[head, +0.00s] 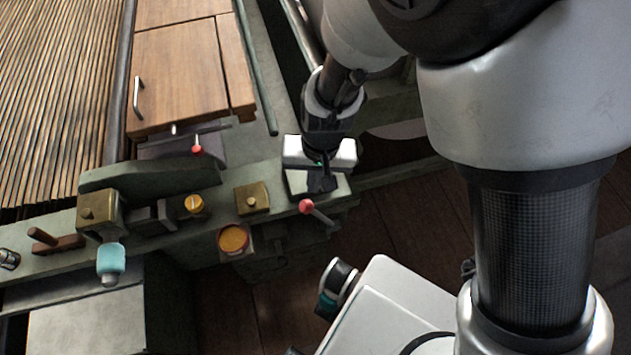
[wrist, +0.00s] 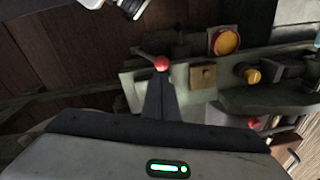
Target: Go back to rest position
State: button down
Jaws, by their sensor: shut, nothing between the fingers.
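My gripper (head: 320,184) is shut and empty in the head view. It points down over the right end of the green machine apron (head: 275,195). In the wrist view, my gripper's closed fingers (wrist: 160,82) reach up from the pale gripper body, with their tips by a red-knobbed lever (wrist: 161,63). The same red knob (head: 306,206) shows just left of and below the fingers in the head view. I cannot tell whether the fingers touch the lever or the apron.
A wooden cabinet (head: 180,75) stands behind. Dark plank floor (head: 400,220) lies open to the right of the apron.

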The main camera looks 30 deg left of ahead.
dwell(0.4)
jog(key=w+d+r+m+t+y, duration=0.1)
jog(key=w+d+r, duration=0.4)
jog(key=d+r, duration=0.3)
jog(key=w+d+r+m+t+y, duration=0.1)
jog(key=w+d+r+m, duration=0.1)
jog(key=w+d+r, duration=0.65)
jog(key=s+d+r+m+t+h, duration=0.1)
jog(key=s+d+r, duration=0.4)
jog(key=d, duration=0.5)
jog(key=s+d+r+m+t+h, duration=0.2)
jog(key=s+d+r, duration=0.3)
jog(key=d+r, duration=0.3)
jog(key=shift+s+d+r, duration=0.2)
jog(key=shift+s+d, duration=0.1)
jog(key=shift+d, duration=0.6)
